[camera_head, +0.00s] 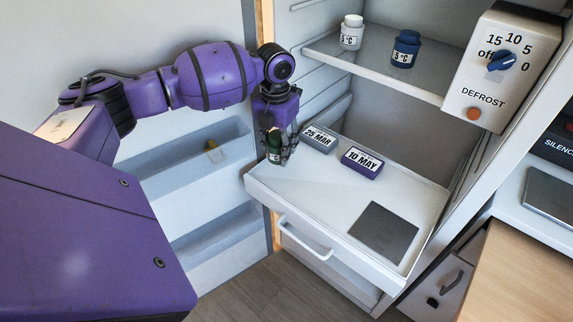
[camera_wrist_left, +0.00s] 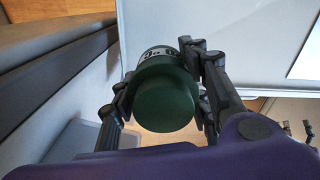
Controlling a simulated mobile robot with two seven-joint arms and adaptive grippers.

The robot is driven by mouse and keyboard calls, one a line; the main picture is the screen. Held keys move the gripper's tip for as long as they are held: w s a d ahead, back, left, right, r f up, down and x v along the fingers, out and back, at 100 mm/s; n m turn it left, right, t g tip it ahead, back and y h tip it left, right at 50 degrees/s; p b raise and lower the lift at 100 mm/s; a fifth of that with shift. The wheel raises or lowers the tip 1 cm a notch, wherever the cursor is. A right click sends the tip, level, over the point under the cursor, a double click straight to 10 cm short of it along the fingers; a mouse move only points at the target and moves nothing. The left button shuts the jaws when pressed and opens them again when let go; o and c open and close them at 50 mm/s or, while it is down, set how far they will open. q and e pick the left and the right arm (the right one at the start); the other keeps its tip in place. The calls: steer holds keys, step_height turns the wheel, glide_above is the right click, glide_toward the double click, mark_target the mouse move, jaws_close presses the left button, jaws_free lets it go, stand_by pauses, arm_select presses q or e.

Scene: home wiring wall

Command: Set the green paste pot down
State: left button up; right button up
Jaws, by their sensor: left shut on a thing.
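The green paste pot (camera_head: 274,143) is held in my left gripper (camera_head: 280,150), over the left back corner of the white pulled-out drawer (camera_head: 315,200). In the left wrist view the pot (camera_wrist_left: 163,95) shows its round dark green lid, with a label partly visible behind it. The two black fingers of my left gripper (camera_wrist_left: 162,88) close on its sides. The pot's underside is hidden, so I cannot tell whether it touches the drawer floor. My right gripper is not in view.
In the drawer, a grey box marked 25 MAR (camera_head: 319,138) and a purple box marked 10 MAY (camera_head: 362,161) stand right of the pot. A dark square (camera_head: 384,232) lies at the front right. White (camera_head: 351,32) and blue (camera_head: 405,48) pots stand on the shelf above.

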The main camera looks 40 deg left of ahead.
mark_target(277, 135)
arm_select(q)
step_height(277, 135, down, 7)
steer(key=shift+r, duration=0.2)
steer(key=shift+f, duration=0.1)
steer(key=o, duration=1.6)
steer(key=shift+f, duration=0.15)
steer(key=shift+c, duration=0.2)
step_height(277, 135, up, 12)
steer(key=shift+r, duration=0.2)
